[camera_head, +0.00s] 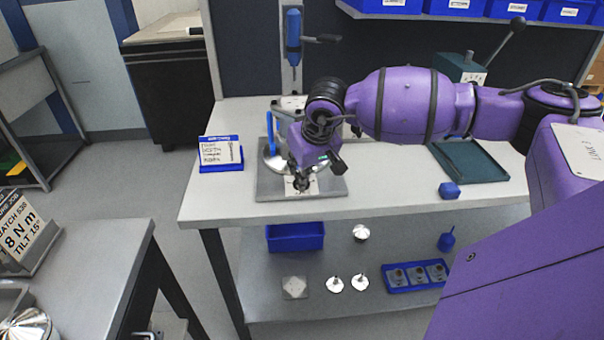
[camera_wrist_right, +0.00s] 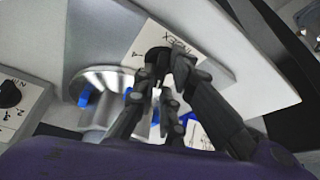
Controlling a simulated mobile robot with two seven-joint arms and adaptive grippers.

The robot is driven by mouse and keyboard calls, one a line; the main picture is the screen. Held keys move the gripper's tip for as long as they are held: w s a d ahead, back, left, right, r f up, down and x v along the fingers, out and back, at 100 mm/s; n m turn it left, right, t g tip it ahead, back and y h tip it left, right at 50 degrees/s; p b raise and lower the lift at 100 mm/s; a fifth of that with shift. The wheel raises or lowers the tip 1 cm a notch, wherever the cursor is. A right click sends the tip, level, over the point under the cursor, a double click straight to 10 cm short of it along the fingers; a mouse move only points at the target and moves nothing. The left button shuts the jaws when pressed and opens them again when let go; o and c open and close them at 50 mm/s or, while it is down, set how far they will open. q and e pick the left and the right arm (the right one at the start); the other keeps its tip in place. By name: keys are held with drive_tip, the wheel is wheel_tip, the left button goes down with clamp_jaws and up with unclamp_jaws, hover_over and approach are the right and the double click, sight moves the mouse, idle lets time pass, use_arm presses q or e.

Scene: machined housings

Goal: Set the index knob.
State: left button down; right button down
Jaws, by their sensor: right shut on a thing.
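The index knob (camera_wrist_right: 157,54) is a small black knob on a white plate lettered INDEX (camera_wrist_right: 135,50) in the right wrist view. My right gripper (camera_wrist_right: 164,68) is shut on the knob, one finger on each side. In the head view my right gripper (camera_head: 302,184) points down at the white plate near the front of the grey fixture base (camera_head: 268,187); there it hides most of the knob. The knob's pointer and exact setting cannot be read. My left gripper is not in view.
A round metal disc (camera_wrist_right: 100,80) and blue parts stand beside the plate. Another black knob (camera_wrist_right: 10,94) is at the left. The bench's front edge is clear.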

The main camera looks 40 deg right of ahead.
drive_tip(key=shift+f, duration=0.15)
drive_tip(key=c, duration=1.9)
unclamp_jaws()
drive_tip(key=shift+c, duration=0.2)
drive_tip(key=shift+o, duration=0.6)
drive_tip(key=v, duration=1.2)
drive_tip(key=shift+w, duration=0.1)
